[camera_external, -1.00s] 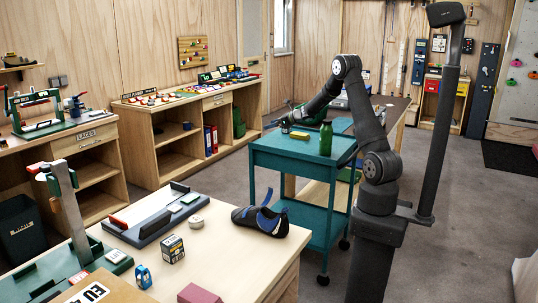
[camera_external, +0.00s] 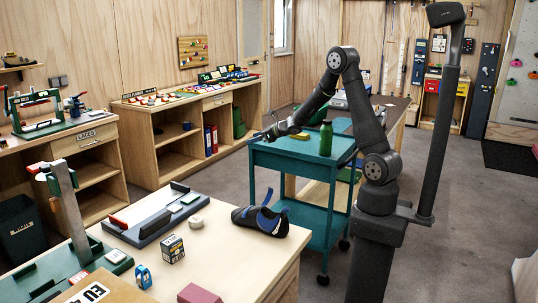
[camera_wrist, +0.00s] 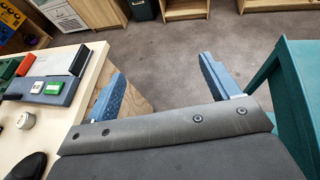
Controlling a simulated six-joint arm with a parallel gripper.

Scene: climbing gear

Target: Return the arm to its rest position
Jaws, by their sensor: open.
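My gripper (camera_external: 268,135) is at the left edge of the teal cart in the external view, at about the height of its top. In the wrist view my gripper (camera_wrist: 165,80) shows two blue fingers spread wide apart with only floor between them. It is open and holds nothing. My arm is bent at the elbow, with the forearm sloping down to the left over the teal cart (camera_external: 285,152).
A green bottle (camera_external: 326,139) stands on the cart top close to my forearm. The light workbench (camera_external: 215,255) at the front left bears a climbing shoe (camera_external: 260,220), a dark measuring tray (camera_external: 155,217) and small boxes. Grey floor (camera_wrist: 180,45) lies open below my gripper.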

